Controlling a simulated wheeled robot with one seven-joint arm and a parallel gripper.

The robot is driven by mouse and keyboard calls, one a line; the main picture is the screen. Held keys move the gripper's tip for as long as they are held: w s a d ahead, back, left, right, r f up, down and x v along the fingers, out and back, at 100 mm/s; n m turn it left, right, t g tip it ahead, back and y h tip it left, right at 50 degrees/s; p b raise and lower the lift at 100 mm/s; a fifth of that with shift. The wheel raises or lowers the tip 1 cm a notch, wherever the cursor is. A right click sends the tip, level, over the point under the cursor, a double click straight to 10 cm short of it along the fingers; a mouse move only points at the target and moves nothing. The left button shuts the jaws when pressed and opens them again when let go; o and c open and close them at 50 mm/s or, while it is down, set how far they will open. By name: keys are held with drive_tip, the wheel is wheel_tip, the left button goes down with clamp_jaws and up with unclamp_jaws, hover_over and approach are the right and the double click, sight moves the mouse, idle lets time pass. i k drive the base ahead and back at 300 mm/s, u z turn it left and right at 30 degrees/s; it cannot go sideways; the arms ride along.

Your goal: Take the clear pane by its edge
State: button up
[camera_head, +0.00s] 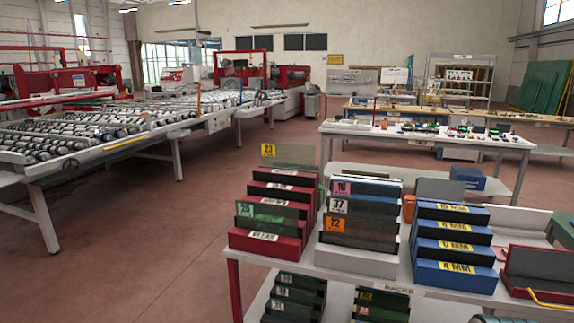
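A red stepped rack (242,241) stands at the left end of the rack table. Its lowest front label (263,237) appears to read CLEAR. Just behind that label a dark greenish pane (268,221) stands upright with a green tag 25. Another pane (294,154) with a yellow tag 23 stands at the rack's top step. The other step labels are too small to read surely, and I cannot tell by look which pane is clear glass. My gripper is not in view.
A grey stepped rack (355,262) beside it holds panes tagged 16, 37 and 12. A blue rack (455,277) with yellow MM labels stands further right. More panes fill the lower shelf. A roller conveyor (90,135) runs at left; open floor (150,255) lies between.

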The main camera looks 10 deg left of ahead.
sight(296, 158)
drive_tip(key=u, duration=0.75)
drive_tip(key=i, duration=0.8)
drive_tip(key=u, duration=1.05)
drive_tip(key=i, duration=1.3)
drive_tip(key=z, duration=0.65)
drive_tip(key=i, duration=0.9)
drive_tip(key=z, duration=1.05)
drive_tip(key=i, duration=0.25)
drive_tip(key=z, duration=0.2)
